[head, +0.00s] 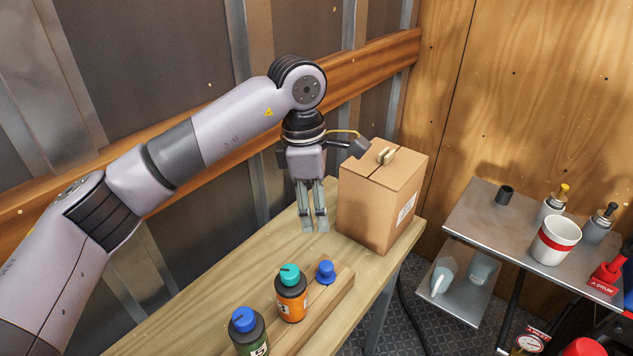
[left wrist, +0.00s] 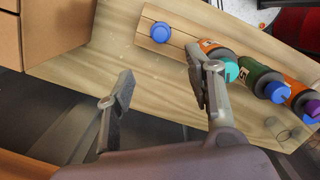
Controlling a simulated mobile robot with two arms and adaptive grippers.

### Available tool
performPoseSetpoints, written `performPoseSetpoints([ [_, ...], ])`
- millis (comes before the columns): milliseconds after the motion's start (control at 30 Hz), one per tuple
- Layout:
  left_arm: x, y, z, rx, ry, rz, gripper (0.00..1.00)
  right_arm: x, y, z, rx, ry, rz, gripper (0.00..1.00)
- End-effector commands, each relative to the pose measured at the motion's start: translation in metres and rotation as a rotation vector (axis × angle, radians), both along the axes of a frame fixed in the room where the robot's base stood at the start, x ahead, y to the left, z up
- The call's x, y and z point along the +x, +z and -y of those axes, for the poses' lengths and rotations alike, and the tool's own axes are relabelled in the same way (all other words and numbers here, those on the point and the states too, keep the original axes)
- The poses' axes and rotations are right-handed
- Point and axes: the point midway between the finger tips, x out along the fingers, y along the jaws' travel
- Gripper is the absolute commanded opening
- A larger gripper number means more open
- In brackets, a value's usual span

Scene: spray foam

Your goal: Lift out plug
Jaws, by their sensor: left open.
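A small blue plug (head: 325,271) sits at the right end of a wooden rack (head: 322,303) on the bench. It also shows in the left wrist view as a round blue cap (left wrist: 160,32). My left gripper (head: 314,228) points down over the bench, behind the plug and apart from it. In the left wrist view its two fingers (left wrist: 162,85) are spread with nothing between them. My right gripper does not show.
An orange bottle with a teal cap (head: 291,293) and a dark bottle with a blue cap (head: 246,330) stand beside the plug. A cardboard box (head: 374,210) stands right of my left gripper. A metal shelf (head: 490,225) with a white cup (head: 555,242) is at the right.

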Motion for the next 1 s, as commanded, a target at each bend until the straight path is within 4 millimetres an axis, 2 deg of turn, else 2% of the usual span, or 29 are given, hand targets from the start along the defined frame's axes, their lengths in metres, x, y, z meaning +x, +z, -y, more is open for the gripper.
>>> performPoseSetpoints([
  [100, 0.000, -0.003, 0.001, -0.001, 0.000, -0.001, 0.49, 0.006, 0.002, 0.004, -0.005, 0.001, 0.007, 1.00],
  [167, 0.000, -0.007, 0.001, 0.000, 0.000, -0.001, 0.49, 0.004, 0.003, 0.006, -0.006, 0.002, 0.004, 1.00],
  [267, -0.001, -0.019, 0.003, -0.001, 0.000, -0.004, 0.49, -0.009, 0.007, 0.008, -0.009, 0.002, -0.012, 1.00],
  [400, -0.002, -0.045, 0.006, -0.001, 0.000, -0.005, 0.49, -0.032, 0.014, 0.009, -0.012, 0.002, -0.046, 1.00],
  [500, -0.002, -0.064, 0.008, -0.002, 0.000, -0.006, 0.49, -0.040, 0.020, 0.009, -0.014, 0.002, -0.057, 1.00],
  [633, -0.003, -0.090, 0.011, -0.001, 0.000, -0.005, 0.49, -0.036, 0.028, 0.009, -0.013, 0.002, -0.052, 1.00],
  [833, -0.003, -0.129, 0.016, -0.002, 0.001, -0.005, 0.49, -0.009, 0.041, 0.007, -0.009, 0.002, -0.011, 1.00],
  [1000, -0.003, -0.155, 0.020, -0.002, 0.002, -0.003, 0.49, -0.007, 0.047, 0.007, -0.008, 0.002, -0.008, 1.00],
])
